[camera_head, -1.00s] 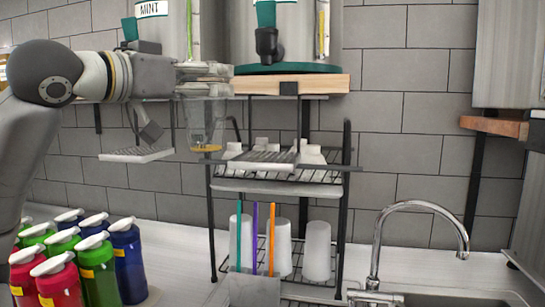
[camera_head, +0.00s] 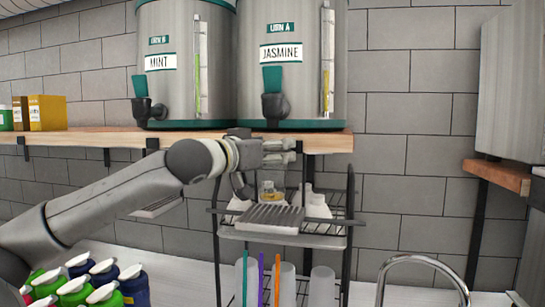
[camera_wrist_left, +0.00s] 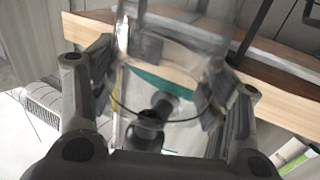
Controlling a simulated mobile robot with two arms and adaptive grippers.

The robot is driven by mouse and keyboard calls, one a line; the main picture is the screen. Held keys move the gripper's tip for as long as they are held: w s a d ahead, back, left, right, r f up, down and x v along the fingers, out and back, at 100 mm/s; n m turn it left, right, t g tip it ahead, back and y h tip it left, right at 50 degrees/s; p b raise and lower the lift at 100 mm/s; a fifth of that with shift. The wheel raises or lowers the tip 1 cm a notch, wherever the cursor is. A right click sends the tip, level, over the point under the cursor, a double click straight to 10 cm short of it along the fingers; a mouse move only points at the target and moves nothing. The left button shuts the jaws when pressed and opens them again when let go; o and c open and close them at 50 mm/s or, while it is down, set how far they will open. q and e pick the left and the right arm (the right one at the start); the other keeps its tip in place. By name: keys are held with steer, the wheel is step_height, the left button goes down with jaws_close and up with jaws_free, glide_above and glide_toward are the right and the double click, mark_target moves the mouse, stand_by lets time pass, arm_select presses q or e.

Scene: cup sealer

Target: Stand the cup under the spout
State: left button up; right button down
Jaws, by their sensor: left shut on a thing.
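My left gripper (camera_head: 280,152) is shut on a clear cup (camera_head: 268,189) with a little amber content at its bottom. The cup hangs upright below the wooden shelf, over a grey slatted tray (camera_head: 272,217); I cannot tell whether it touches the tray. In the left wrist view the clear cup (camera_wrist_left: 170,45) is between the two fingers of the gripper (camera_wrist_left: 165,95), and a dark spout (camera_wrist_left: 155,118) shows beyond it. In the head view, the JASMINE urn's black spout (camera_head: 273,108) is above the gripper. The MINT urn's spout (camera_head: 148,110) is to the left. My right gripper is out of view.
The wooden shelf edge (camera_head: 325,143) is close above the gripper. A wire rack (camera_head: 348,215) holds white bottles and, lower, white cups (camera_head: 322,285). Another slatted tray (camera_head: 158,206) is left, behind my arm. Colored bottles (camera_head: 75,290) stand lower left; a faucet (camera_head: 425,262) is right.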

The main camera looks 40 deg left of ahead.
mark_target(272, 172)
arm_select(q)
steer(key=shift+w+f, duration=0.25)
step_height(272, 172, down, 2)
steer(key=shift+s+d, duration=0.1)
steer(key=shift+f, duration=0.55)
steer(key=shift+f, duration=0.1)
steer(key=o, duration=0.8)
